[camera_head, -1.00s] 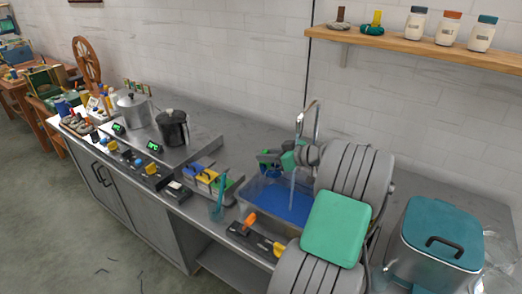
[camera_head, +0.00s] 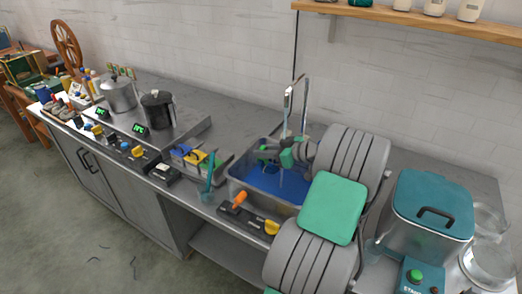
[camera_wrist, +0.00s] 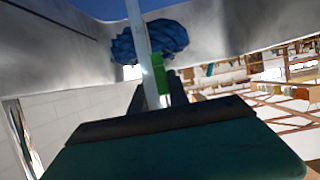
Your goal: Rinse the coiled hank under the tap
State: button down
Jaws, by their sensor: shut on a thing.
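The blue coiled hank (camera_wrist: 172,36) shows in the wrist view at the tip of my gripper (camera_wrist: 152,78), which is shut on it. One green fingertip pad is visible; the other finger is mostly hidden. A pale vertical streak, seemingly water, crosses in front of the hank. In the head view my gripper (camera_head: 266,154) is low over the steel sink basin (camera_head: 236,187), beneath the tap (camera_head: 289,98). The hank is hard to tell from the blue in the basin there. A thin stream appears to run down from the tap toward my gripper.
A teal-lidded pot (camera_head: 432,205) stands right of my arm, beside clear glass vessels (camera_head: 488,262). A shelf (camera_head: 420,20) runs above. The counter behind the tap is clear.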

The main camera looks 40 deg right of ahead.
jog(key=shift+r, duration=0.15)
dwell(0.3)
jog(key=shift+r, duration=0.3)
jog(key=shift+f, duration=0.15)
jog(key=shift+f+b, duration=0.35)
jog(key=shift+b, duration=0.25)
jog(key=shift+r, duration=0.2)
jog(key=shift+r, duration=0.3)
